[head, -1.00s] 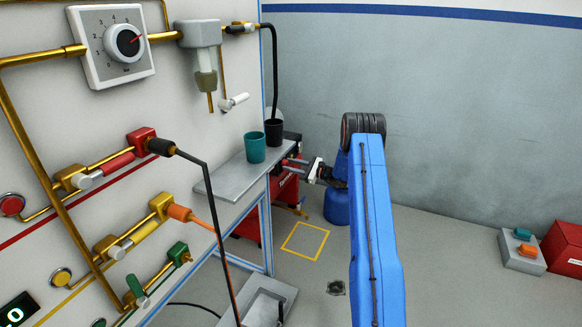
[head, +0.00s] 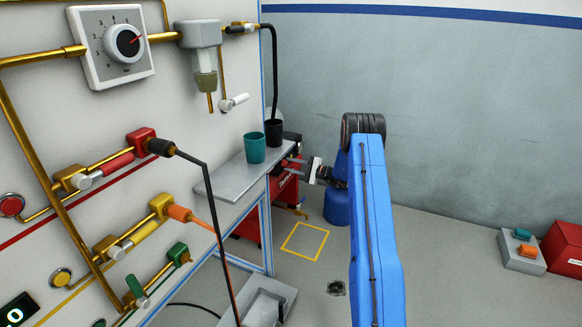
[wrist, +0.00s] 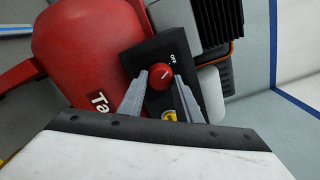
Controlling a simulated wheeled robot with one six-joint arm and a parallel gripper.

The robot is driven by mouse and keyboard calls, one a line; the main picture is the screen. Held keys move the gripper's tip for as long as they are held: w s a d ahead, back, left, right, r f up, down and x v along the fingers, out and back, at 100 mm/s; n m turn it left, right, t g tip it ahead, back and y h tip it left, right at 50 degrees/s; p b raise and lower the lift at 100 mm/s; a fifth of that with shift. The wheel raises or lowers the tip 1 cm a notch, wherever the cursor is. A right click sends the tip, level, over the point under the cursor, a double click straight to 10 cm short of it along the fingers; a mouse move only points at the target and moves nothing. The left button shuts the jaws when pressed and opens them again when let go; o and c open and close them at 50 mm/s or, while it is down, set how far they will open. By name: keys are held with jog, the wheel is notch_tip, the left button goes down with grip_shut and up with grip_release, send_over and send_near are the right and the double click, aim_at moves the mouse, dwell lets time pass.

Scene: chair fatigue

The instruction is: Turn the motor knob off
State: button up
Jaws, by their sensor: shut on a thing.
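The motor knob (wrist: 162,77) is a round red knob with a pale pointer line, on a black panel (wrist: 150,58) of the red machine. Small white lettering sits beside the knob, too small to read surely. My gripper (wrist: 161,80) has its two grey fingers on either side of the knob and is shut on it. In the head view my gripper (head: 297,167) reaches left to the red machine (head: 284,190), behind the shelf edge. The knob cannot be made out in the head view.
A grey shelf (head: 228,180) with a teal cup (head: 255,148) and a black cup (head: 273,132) juts out left of my gripper. Floor with a yellow square outline (head: 305,241) is clear.

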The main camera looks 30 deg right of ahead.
jog(key=shift+c, duration=0.2)
jog(key=o, duration=1.1)
jog(key=shift+c, duration=0.2)
jog(key=shift+s, duration=0.1)
jog(key=v, duration=1.7)
jog(key=shift+d, duration=0.2)
jog(key=shift+s+f, duration=0.1)
jog(key=shift+s, duration=0.05)
